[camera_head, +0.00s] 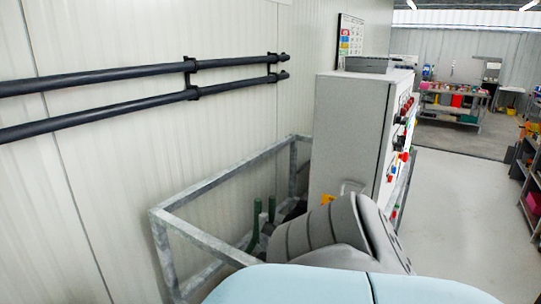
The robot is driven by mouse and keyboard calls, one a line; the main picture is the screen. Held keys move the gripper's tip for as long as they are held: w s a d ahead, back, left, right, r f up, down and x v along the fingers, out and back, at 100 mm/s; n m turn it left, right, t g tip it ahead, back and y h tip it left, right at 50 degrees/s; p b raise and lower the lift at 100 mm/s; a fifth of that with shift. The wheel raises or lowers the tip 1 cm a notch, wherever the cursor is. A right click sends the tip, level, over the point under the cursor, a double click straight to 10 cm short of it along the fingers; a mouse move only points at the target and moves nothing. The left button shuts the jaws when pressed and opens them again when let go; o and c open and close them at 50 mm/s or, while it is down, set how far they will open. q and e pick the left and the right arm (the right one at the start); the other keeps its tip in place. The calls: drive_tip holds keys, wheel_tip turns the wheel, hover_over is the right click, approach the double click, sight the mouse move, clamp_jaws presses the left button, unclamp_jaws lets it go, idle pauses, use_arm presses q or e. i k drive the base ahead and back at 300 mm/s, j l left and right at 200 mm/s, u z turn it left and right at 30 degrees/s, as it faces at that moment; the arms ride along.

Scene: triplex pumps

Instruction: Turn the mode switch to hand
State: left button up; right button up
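A tall grey control cabinet (350,135) stands right of the middle of the head view. Its control face (400,135) points right and shows at a steep slant. Several red and black knobs and buttons stick out from it, including a red one (404,156). I cannot tell which of them is the mode switch, or how it is set. Neither of my grippers shows in this view.
A galvanized metal frame (205,237) stands left of the cabinet against the panelled wall. Two black pipes (130,72) run along that wall. Open floor (465,190) lies right of the cabinet, with shelves (530,165) at the far right and a workbench (450,107) behind.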

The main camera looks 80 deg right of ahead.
sight(402, 139)
drive_tip(key=z, duration=0.95)
drive_tip(key=k+z, duration=0.1)
drive_tip(key=z, duration=0.35)
drive_tip(key=j+z, duration=0.1)
drive_tip(key=z, duration=0.85)
drive_tip(key=k+z, duration=0.1)
drive_tip(key=z, duration=0.85)
